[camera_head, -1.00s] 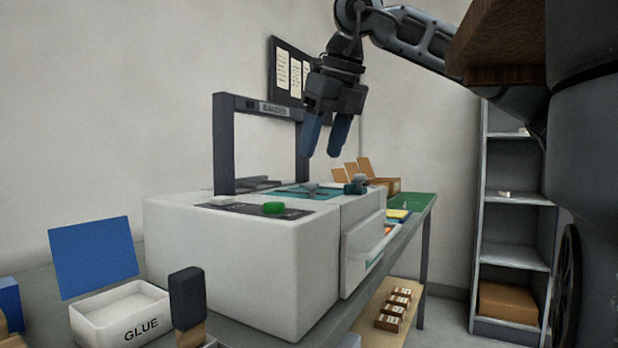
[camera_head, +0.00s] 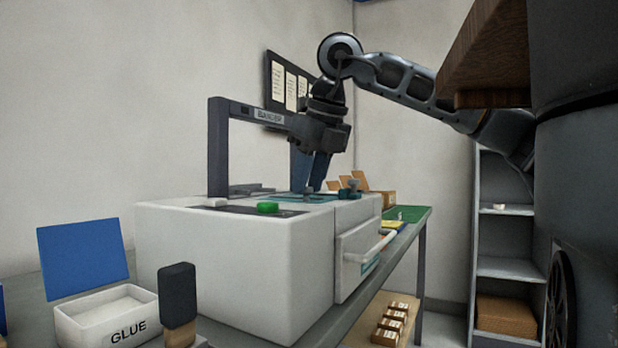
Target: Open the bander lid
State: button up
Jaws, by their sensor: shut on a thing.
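The bander is a white box-shaped machine (camera_head: 225,255) with a dark arch (camera_head: 217,150) labelled BANDER over its top. A flat teal lid (camera_head: 290,198) lies on the top, towards the far right side. A small grey handle (camera_head: 308,191) stands up on the lid. My gripper (camera_head: 314,188) points down at the lid, with its blue fingertips at this handle and shut on it. The fingers partly hide the handle, so the exact grasp is hard to see. The lid looks flat and closed.
A green button (camera_head: 268,208) is on the bander's near top. A small knob (camera_head: 350,187) stands right of my gripper. The arch is close on the left. A GLUE box (camera_head: 108,315) with a raised blue flap and a dark-handled tool (camera_head: 178,292) are in front.

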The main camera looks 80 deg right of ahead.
grip_shut()
